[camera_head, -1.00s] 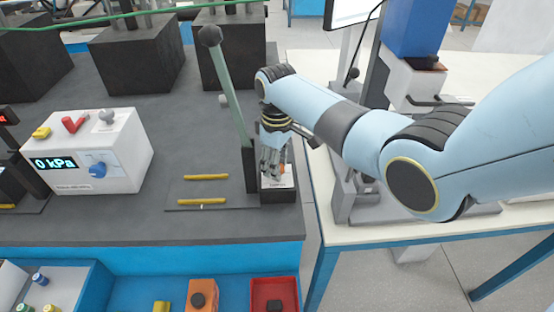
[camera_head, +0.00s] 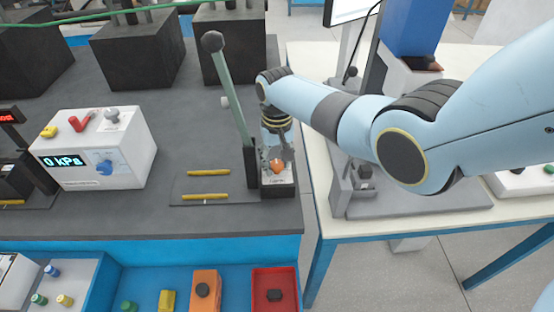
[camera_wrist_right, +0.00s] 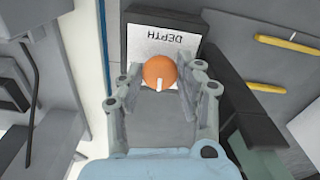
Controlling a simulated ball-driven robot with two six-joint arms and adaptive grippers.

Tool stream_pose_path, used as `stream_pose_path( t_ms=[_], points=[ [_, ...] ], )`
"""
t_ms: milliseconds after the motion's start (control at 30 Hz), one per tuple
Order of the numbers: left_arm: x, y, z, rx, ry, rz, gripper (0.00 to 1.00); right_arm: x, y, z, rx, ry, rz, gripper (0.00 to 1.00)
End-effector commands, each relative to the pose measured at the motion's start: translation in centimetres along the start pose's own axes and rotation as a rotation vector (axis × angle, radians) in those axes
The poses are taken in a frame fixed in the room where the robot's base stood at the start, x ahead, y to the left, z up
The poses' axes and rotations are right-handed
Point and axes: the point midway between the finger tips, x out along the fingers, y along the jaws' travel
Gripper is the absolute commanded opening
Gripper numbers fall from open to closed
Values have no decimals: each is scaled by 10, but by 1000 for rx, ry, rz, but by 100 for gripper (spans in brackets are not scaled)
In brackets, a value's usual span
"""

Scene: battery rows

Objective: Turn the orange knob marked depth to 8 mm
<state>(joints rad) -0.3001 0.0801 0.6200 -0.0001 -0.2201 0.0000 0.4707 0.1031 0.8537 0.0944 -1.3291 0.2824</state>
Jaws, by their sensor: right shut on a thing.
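The orange knob (camera_head: 277,166) sits on a small dark block near the right edge of the dark bench. In the right wrist view the orange knob (camera_wrist_right: 160,70) has a white mark on its near side. A white plate (camera_wrist_right: 184,44) behind it reads DEPTH, upside down. No 8 mm mark can be made out. My right gripper (camera_head: 276,160) reaches down over the block; in the wrist view the right gripper (camera_wrist_right: 162,78) has its fingers on both sides of the knob, shut on it. My left gripper is not in view.
A tall lever (camera_head: 228,90) with a black ball stands just left of the knob. Yellow bars (camera_head: 207,172) lie on a plate further left. A white box (camera_head: 95,148) with a display reading 0 kPa is at the left. Coloured bins (camera_head: 270,290) line the bench front.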

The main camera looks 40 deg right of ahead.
Motion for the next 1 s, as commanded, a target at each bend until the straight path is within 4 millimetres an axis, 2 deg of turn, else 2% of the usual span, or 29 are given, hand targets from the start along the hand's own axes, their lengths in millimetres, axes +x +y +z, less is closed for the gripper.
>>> stream_pose_path(
  t_ms=[667,700,867,1000],
  points=[
    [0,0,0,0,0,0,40,0,0,0,68,1,-1,3],
    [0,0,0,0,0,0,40,0,0,0,68,1,-1,36],
    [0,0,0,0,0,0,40,0,0,0,67,1,-1,57],
    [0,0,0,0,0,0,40,0,0,0,67,1,-1,59]
  ],
)
